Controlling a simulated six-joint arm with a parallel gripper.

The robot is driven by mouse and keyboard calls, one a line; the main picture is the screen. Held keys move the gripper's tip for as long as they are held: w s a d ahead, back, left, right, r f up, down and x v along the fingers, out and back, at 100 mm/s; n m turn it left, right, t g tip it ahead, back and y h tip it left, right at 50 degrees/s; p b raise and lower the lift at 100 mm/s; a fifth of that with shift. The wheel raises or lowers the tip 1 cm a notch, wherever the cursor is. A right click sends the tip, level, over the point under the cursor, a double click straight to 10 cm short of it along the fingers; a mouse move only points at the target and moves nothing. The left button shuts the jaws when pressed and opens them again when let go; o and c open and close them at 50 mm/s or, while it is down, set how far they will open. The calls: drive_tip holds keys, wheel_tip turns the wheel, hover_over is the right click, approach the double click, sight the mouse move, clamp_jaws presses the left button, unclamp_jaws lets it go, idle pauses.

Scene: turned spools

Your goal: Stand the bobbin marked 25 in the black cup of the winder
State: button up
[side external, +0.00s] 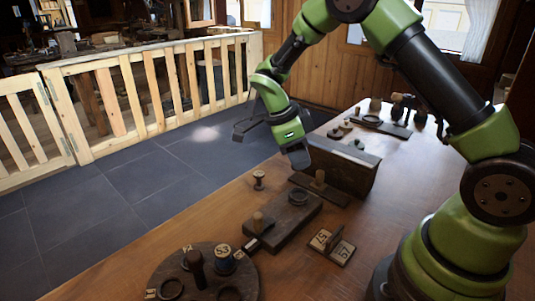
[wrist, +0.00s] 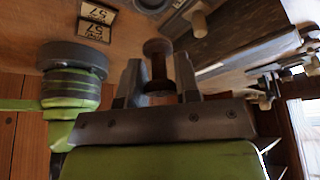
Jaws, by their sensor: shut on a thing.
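My gripper (side external: 297,156) hangs above the table, over the far side of the winder. In the wrist view its two fingers (wrist: 159,72) are shut on a brown wooden bobbin (wrist: 158,66) with wide round ends. No number is readable on this bobbin, and in the side view I cannot make it out at the gripper. I see no bobbin in the cup.
A small spool (side external: 259,179) stands left of the winder. A round board (side external: 250,283) with posts, rings and a blue piece marked 53 is at the front. A dark wooden box (side external: 343,170) stands behind.

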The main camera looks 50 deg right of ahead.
drive_tip(key=shift+s+d+m, duration=0.1)
drive_tip(key=shift+s+m, duration=0.25)
drive_tip(key=shift+m, duration=0.05)
drive_tip(key=shift+s+f, duration=0.1)
drive_tip(key=shift+f, duration=3.05)
drive_tip(key=shift+f, duration=0.65)
drive_tip(key=o, duration=1)
drive_tip(key=shift+c, duration=0.2)
drive_tip(key=shift+r, duration=0.15)
drive_tip(key=shift+r, duration=4.15)
